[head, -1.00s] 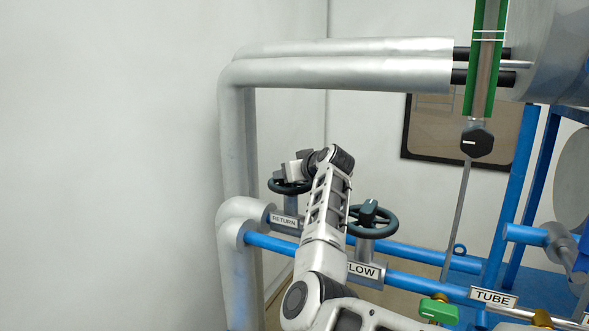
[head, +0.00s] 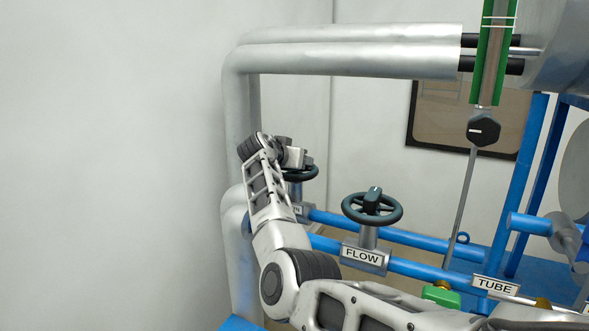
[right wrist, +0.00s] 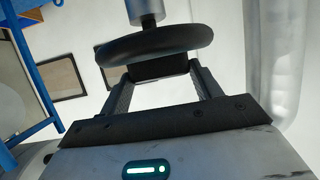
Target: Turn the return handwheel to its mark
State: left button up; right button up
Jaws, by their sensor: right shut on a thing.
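The return handwheel (head: 313,173) is a dark green wheel on an upright stem above the blue pipe, partly hidden by my right arm. My right gripper (head: 297,158) is over it. In the right wrist view, my right gripper (right wrist: 162,82) has its two fingers on either side of the dark block at the middle of the handwheel (right wrist: 185,40) and is shut on it. The RETURN label (head: 298,210) is mostly covered by my arm. I cannot make out the wheel's mark. My left gripper is not in view.
The FLOW handwheel (head: 372,207) stands to the right, clear of my arm, above its FLOW label (head: 363,257). Silver pipes (head: 350,60) run above and down the left. A TUBE label (head: 494,287) and a green valve handle (head: 441,296) are at lower right.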

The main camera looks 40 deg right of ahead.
jog(key=shift+w+f+m+g+h+b, duration=0.1)
jog(key=shift+f+m+g+h+b, duration=0.2)
jog(key=shift+m+g+b, duration=0.4)
jog(key=shift+a+g, duration=0.1)
jog(key=shift+g, duration=0.2)
jog(key=o, duration=1)
jog(key=shift+r, duration=0.15)
jog(key=shift+a+r, duration=0.1)
jog(key=shift+a, duration=0.05)
jog(key=b+v, duration=0.2)
jog(key=v, duration=1.3)
jog(key=shift+s+a, duration=0.2)
jog(key=shift+a, duration=0.05)
